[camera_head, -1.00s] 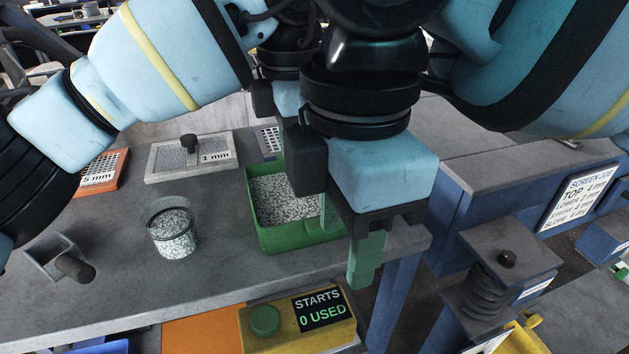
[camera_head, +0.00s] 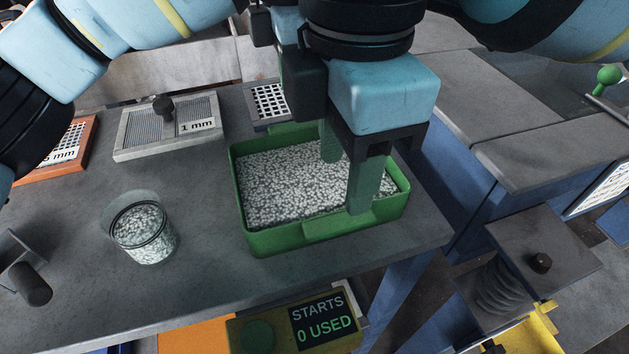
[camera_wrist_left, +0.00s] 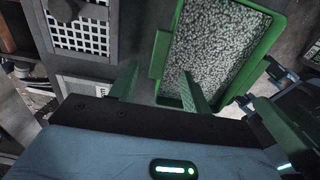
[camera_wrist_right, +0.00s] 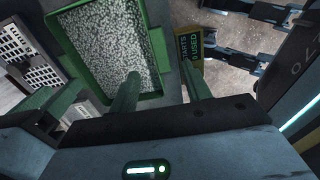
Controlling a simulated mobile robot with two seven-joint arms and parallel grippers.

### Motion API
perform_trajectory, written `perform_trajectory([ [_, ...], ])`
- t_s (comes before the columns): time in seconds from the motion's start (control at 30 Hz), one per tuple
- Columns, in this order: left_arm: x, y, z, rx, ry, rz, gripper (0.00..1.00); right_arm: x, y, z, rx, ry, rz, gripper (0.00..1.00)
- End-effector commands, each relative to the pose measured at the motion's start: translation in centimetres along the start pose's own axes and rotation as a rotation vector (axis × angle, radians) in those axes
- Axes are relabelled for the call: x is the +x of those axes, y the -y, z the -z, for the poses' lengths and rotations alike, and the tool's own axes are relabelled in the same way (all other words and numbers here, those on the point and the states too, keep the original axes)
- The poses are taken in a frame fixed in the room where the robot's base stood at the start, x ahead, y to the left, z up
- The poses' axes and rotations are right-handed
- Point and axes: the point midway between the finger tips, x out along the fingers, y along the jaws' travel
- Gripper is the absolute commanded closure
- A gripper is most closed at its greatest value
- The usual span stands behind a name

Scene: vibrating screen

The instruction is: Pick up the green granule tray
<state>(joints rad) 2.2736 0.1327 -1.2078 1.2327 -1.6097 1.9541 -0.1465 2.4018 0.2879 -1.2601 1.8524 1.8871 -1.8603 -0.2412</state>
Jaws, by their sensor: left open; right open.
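The green granule tray (camera_head: 256,239) stands on the grey bench, full of speckled grey-white granules. My right gripper (camera_head: 348,178) is open over the tray's right part in the head view. In the right wrist view its fingers (camera_wrist_right: 160,70) lie on either side of one tray wall, one over the granules and one outside. My left gripper is mostly hidden behind the right one in the head view. In the left wrist view it is open, its fingers (camera_wrist_left: 158,72) on either side of the opposite wall, near a side lug. I cannot tell whether any finger touches the tray.
A glass beaker of granules (camera_head: 142,232) stands left of the tray. A 1 mm screen (camera_head: 165,128), an orange-framed screen (camera_head: 65,150) and another perforated screen (camera_head: 268,103) lie behind. A starts counter (camera_head: 322,318) sits below the bench's front edge; blue machinery stands right.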

Motion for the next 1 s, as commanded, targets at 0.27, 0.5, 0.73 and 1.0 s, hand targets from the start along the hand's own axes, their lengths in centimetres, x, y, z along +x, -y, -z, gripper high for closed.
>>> perform_trajectory([
  [0.27,4.0,0.0,0.1,0.001,-0.001,0.002,0.52,4.0,0.1,-0.1,0.001,0.000,0.003,0.52],
  [0.5,6.4,0.0,0.0,0.001,-0.001,0.001,0.52,6.3,0.0,0.0,0.001,-0.001,0.002,0.52],
  [0.73,6.9,0.0,0.0,0.000,0.000,0.000,0.52,6.9,0.0,0.0,0.002,-0.001,0.001,0.52],
  [1.0,6.9,0.0,0.0,0.001,0.000,0.000,0.65,6.9,0.0,0.0,0.002,-0.001,0.001,0.65],
])
